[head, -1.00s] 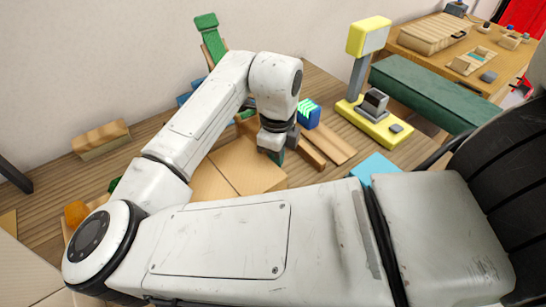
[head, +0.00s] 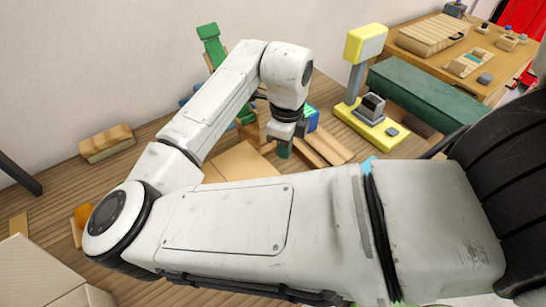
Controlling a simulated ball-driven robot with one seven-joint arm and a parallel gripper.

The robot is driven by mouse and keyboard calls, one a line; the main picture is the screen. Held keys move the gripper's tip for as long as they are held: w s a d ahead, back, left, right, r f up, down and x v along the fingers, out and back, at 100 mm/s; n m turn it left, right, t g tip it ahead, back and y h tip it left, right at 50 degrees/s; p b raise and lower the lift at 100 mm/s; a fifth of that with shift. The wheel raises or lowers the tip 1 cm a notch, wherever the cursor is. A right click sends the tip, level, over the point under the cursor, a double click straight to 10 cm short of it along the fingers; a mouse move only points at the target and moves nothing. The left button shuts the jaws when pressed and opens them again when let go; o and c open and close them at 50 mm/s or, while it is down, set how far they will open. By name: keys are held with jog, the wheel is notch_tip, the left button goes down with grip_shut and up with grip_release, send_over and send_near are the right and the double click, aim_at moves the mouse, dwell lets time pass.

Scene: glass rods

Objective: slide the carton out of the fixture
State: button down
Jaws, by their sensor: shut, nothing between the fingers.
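A plain tan box (head: 240,162) lies on the wooden table behind my arm, which hides part of it. A small blue box with a green-striped top (head: 313,118) stands to its right, partly behind my gripper. Wooden rails (head: 327,145) lie beside and in front of the blue box; I cannot tell which of these pieces form the fixture. My gripper (head: 284,150) points down between the tan box and the rails. It is shut and empty. I cannot tell whether its tips touch anything.
A yellow stand with a grey post (head: 370,122) is at the right, with a dark green long box (head: 420,90) behind it. A green upright piece (head: 211,45) stands behind my arm. A wooden block (head: 105,143) lies at the left, with bare table around it.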

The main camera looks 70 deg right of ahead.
notch_tip(320, 180, up, 8)
jog(key=p, duration=0.6)
jog(key=shift+r, duration=0.25)
dwell(0.4)
